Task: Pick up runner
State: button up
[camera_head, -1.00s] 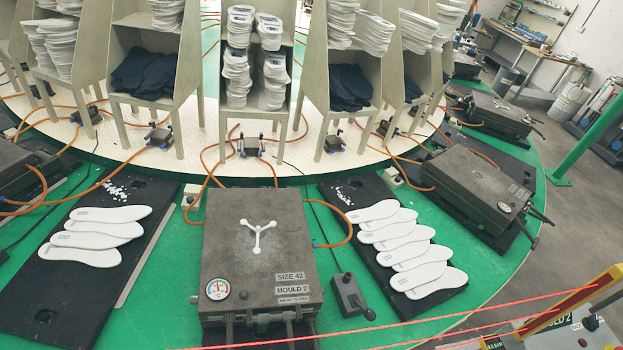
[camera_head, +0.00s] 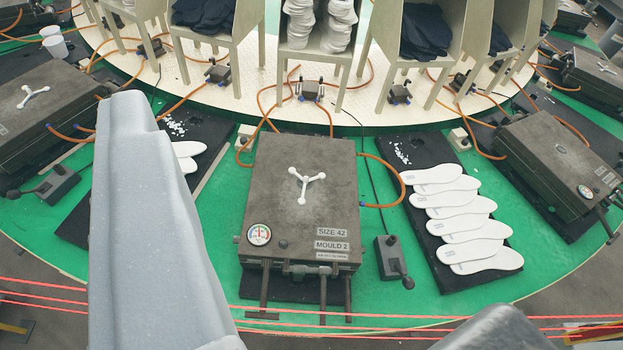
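The runner (camera_head: 304,186), a small white three-armed piece, lies on top of the closed dark mould box labelled size 42, mould 2 (camera_head: 290,225), in the middle of the view. My gripper (camera_head: 315,212) shows as two pale grey parts close to the camera. One is large at the left, and only the top of the other shows at the bottom right. They stand wide apart with nothing held between them. The runner is in full view beyond them, and neither part appears to touch it.
Red cords (camera_head: 400,330) cross low in front. A black mat with several white insoles (camera_head: 470,237) lies at right. A control box (camera_head: 391,257) and orange hoses flank the mould. Another mould at left (camera_head: 40,110) carries a similar white piece. Shelves (camera_head: 318,55) stand behind.

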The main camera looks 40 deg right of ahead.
aim_at(301, 201)
jog(key=i, duration=0.95)
jog(key=u, duration=0.05)
